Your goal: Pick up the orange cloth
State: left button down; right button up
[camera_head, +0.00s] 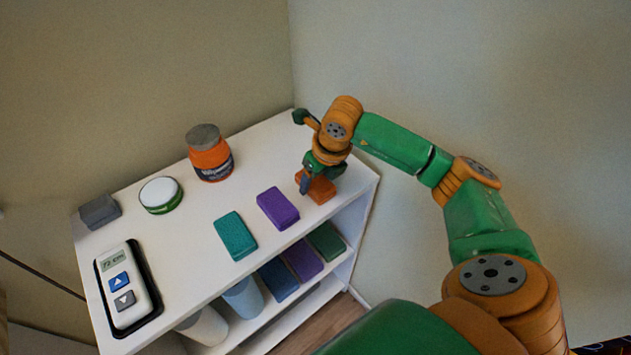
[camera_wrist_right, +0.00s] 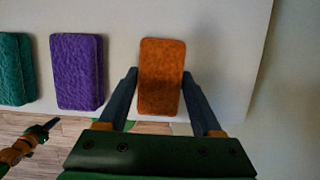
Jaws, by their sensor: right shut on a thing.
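The orange cloth (camera_head: 322,191) is a folded block at the right end of the white shelf unit's top. In the right wrist view the cloth (camera_wrist_right: 161,75) lies between the two dark fingers. My right gripper (camera_head: 308,184) reaches down over it and is shut on it; in the wrist view the gripper (camera_wrist_right: 160,85) has a finger along each long side. The cloth appears still at the level of the top. What seems to be my left gripper (camera_wrist_right: 48,125) shows small at the lower left of the wrist view, too small to read its jaws.
A purple cloth (camera_head: 278,208) and a teal cloth (camera_head: 235,236) lie left of the orange one. An orange jar (camera_head: 210,158), a green-white tin (camera_head: 160,195), a grey block (camera_head: 99,211) and a display device (camera_head: 125,287) share the white top (camera_head: 190,240). Walls stand behind and right.

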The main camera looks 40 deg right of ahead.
aim_at(315, 182)
jog(key=shift+r+p, duration=0.4)
jog(key=shift+r, duration=0.05)
jog(key=r, duration=0.1)
jog(key=r+b, duration=0.1)
jog(key=r, duration=0.1)
jog(key=shift+s+a+r+b, duration=0.15)
jog(key=shift+a+b, duration=0.1)
jog(key=shift+b, duration=0.15)
jog(key=s+a+r+p, duration=0.1)
jog(key=s+a+r, duration=0.7)
jog(key=s+r, duration=0.1)
jog(key=shift+s+a+r, duration=0.15)
jog(key=shift+s+a, duration=0.2)
jog(key=shift+s, duration=0.3)
